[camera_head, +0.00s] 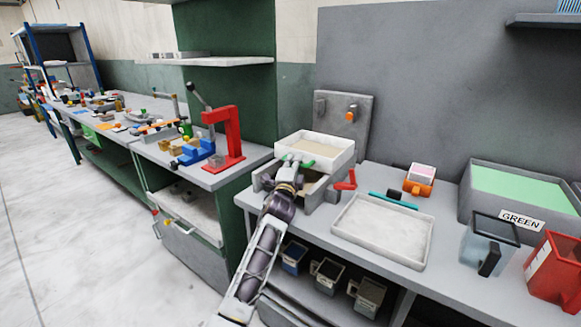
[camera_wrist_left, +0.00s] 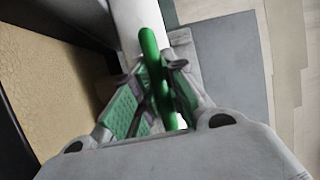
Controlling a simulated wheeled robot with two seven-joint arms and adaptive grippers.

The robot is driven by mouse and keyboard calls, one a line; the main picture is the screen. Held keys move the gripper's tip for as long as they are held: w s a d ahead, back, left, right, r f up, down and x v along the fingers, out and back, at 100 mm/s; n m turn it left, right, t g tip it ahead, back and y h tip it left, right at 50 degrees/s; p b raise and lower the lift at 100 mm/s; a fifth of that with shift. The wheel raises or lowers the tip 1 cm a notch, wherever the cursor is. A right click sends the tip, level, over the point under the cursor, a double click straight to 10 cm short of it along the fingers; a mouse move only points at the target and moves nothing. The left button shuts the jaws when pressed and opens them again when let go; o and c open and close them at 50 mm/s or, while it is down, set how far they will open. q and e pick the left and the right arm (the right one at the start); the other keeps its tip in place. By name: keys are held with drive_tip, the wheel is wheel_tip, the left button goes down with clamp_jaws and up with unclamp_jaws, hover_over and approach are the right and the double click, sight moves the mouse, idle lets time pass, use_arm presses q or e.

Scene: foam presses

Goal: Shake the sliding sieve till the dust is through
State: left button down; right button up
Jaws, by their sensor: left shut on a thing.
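The sieve (camera_head: 343,158) is a white, shallow square frame with a tan layer inside. It sits on top of a grey open box (camera_head: 325,191) at the bench's left end. My left gripper (camera_head: 291,164) is at the sieve's front left side. In the left wrist view its fingers (camera_wrist_left: 153,98) are shut on a green handle (camera_wrist_left: 149,43) beside the white frame wall (camera_wrist_left: 127,18). A tan, grainy surface (camera_wrist_left: 50,65) shows at the left there; I cannot tell whether it is inside the sieve or the box. My right gripper is not in view.
Further right are a clear bluish jug (camera_head: 490,232), a red jug (camera_head: 553,270) and a grey bin labelled GREEN (camera_head: 480,207).

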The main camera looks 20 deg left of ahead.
use_arm(q)
drive_tip(key=shift+w+d, duration=0.1)
drive_tip(key=shift+w, duration=0.25)
drive_tip(key=c, duration=1.9)
unclamp_jaws()
drive_tip(key=o, duration=0.4)
drive_tip(key=shift+w, duration=0.1)
drive_tip(key=shift+o, duration=0.2)
drive_tip(key=shift+s+d+f, duration=0.1)
drive_tip(key=shift+s+f, duration=0.25)
drive_tip(key=shift+s, duration=1.6)
drive_tip(key=shift+s+d+f, duration=0.15)
drive_tip(key=shift+s+f, duration=0.25)
drive_tip(key=shift+s, duration=1.6)
drive_tip(key=shift+s+d+f, duration=0.1)
drive_tip(key=shift+s+f, duration=0.25)
drive_tip(key=shift+s, duration=1.6)
